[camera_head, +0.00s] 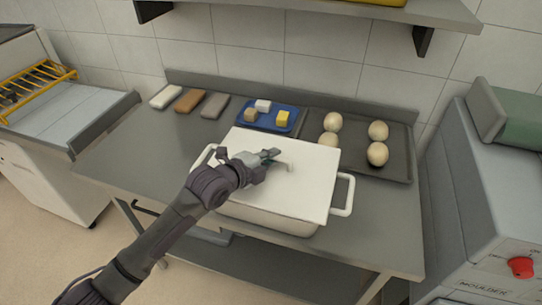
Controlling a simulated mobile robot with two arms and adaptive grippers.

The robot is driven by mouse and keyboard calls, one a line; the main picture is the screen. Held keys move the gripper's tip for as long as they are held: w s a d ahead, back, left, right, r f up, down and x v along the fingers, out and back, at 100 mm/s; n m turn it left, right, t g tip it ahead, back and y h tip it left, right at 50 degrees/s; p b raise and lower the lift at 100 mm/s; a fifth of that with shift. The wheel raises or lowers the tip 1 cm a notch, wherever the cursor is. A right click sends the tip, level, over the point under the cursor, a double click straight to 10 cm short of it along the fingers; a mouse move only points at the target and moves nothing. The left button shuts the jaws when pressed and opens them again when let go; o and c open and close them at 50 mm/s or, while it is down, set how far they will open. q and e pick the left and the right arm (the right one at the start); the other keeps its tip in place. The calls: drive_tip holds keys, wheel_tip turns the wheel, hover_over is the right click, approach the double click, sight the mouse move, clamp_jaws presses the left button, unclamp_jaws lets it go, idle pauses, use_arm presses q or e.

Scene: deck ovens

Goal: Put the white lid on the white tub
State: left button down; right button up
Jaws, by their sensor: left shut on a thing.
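The white tub (268,216) stands on the grey steel table, with a looped handle at each side. The flat white lid (300,186) lies over the top of the tub, turned slightly against it. I cannot tell whether it rests fully on the rim or is held just above it. My left gripper (272,158) is over the middle of the lid, shut on the lid's handle, which is partly hidden by the fingers. My right gripper is not in view.
A blue tray (250,125) with several small blocks and a dark tray (400,172) with several pale dough balls stand behind the tub. Three bars, one of them brown (190,101), lie at the back left. A machine with a red knob (521,267) stands at the right.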

use_arm(q)
drive_tip(key=shift+f, duration=0.15)
drive_tip(key=c, duration=1.6)
unclamp_jaws()
drive_tip(key=shift+f, duration=0.1)
drive_tip(key=o, duration=0.4)
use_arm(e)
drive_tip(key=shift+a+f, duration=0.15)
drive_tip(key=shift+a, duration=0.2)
use_arm(q)
drive_tip(key=shift+r, duration=0.4)
wheel_tip(320, 180, up, 3)
drive_tip(key=b, duration=0.2)
hover_over(241, 193)
drive_tip(key=w, duration=0.1)
drive_tip(key=shift+d+r, duration=0.1)
drive_tip(key=shift+d, duration=0.25)
drive_tip(key=shift+s+a+r, duration=0.3)
drive_tip(key=shift+s+r, duration=0.05)
drive_tip(key=shift+s, duration=0.15)
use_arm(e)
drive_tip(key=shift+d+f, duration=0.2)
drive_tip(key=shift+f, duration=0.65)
